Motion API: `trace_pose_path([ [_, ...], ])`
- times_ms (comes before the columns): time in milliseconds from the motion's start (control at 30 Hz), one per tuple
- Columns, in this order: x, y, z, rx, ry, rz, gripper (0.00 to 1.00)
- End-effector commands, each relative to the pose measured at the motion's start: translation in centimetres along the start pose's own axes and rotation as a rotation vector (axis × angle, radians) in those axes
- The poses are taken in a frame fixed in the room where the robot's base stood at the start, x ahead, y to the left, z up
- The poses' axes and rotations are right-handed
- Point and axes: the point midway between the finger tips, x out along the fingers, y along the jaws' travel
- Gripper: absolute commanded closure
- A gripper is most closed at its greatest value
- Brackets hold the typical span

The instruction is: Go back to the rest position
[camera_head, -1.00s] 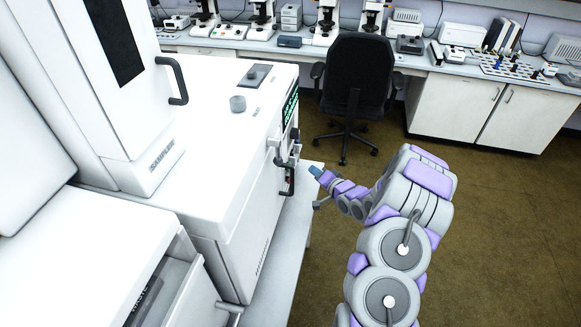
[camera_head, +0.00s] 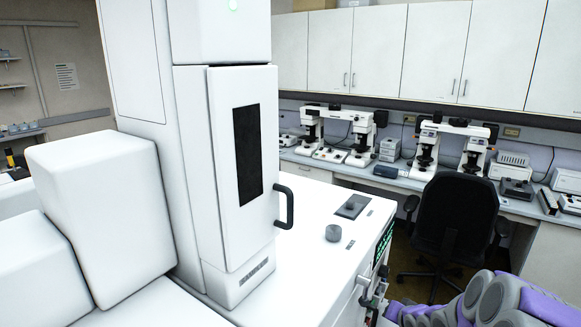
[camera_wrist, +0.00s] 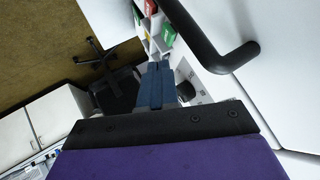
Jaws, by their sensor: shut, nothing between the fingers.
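My gripper (camera_wrist: 158,68) shows in the wrist view as two blue fingers lying side by side, shut with nothing between them. A dark curved handle (camera_wrist: 205,45) on a white surface is close by at the upper right of that view. In the head view my arm shows only at the lower right corner, beside the white infrared microscope (camera_head: 290,285). The fingertips cannot be made out there. The microscope's tall housing has a closed door (camera_head: 222,210) with a dark window and a black handle (camera_head: 285,207).
A black office chair (camera_head: 455,225) stands behind my arm; it also shows in the wrist view (camera_wrist: 115,90). A back bench (camera_head: 400,180) carries several microscopes and boxes. Brown floor (camera_wrist: 50,50) is open at the left of the wrist view.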

Motion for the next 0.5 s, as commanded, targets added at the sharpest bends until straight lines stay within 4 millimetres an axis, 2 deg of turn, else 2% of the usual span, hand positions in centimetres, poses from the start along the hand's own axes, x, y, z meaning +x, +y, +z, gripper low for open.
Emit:
trace_pose_path([
  [167,-4.4,-1.8,1.2,-0.100,-0.097,0.107,1.00],
  [367,-10.0,-3.0,3.7,-0.190,-0.224,0.214,1.00],
  [500,-14.3,-3.8,5.8,-0.246,-0.318,0.273,1.00],
])
